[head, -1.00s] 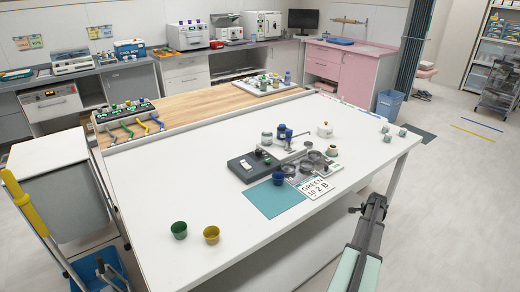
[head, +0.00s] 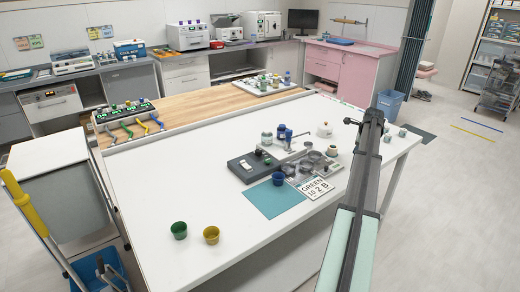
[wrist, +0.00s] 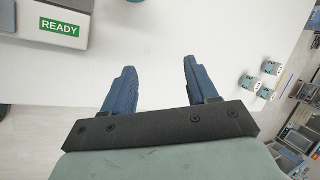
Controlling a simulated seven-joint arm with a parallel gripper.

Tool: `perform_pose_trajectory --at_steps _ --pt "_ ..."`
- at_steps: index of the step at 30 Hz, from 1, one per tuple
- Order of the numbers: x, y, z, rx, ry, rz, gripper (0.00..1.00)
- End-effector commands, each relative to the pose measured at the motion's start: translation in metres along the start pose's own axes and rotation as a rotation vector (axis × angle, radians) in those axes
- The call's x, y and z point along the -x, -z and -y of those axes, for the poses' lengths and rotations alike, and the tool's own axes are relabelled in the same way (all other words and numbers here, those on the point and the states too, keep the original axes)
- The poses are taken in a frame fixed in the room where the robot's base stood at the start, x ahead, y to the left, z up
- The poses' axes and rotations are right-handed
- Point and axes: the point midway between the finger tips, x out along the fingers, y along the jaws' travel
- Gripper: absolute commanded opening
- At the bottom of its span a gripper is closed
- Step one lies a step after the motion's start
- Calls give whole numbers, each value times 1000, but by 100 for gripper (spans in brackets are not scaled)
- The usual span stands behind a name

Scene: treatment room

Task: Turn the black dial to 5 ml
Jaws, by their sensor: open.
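I cannot make out the black dial for certain. A dark control box (head: 240,171) with a white label and small knobs stands mid-table in the head view, joined to a grey unit with round metal cups. Its markings are too small to read. My gripper (head: 350,121) is above the right part of the table, to the right of this unit. In the wrist view my gripper (wrist: 160,66) is open, with two blue fingers apart and nothing between them. A grey device with a green READY label (wrist: 60,27) shows at the upper left there.
A card reading GREEN 10 2 B (head: 315,188), a teal mat (head: 272,203) and a blue cup (head: 278,179) lie near the unit. Green (head: 179,230) and yellow (head: 211,234) cups stand at the front. Small pale cups (wrist: 250,84) sit near the right edge.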

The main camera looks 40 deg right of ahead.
Motion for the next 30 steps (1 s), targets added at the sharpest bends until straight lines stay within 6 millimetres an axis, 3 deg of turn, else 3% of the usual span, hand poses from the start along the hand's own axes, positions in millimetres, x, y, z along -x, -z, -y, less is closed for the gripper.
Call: perform_pose_trajectory --at_steps 1,6,12,15,18,21,26,30 --pt "4 -37 -1 9 -33 33 58" --pt "22 -147 -19 36 -164 131 58" --pt "54 -265 -52 83 -328 221 58" --pt "71 -311 -70 108 -400 251 58" --pt "85 -343 -84 128 -454 271 58" --pt "94 -363 -94 142 -491 282 58" --pt "98 -375 -102 150 -513 288 58" --pt "88 -378 -108 151 -515 288 58"
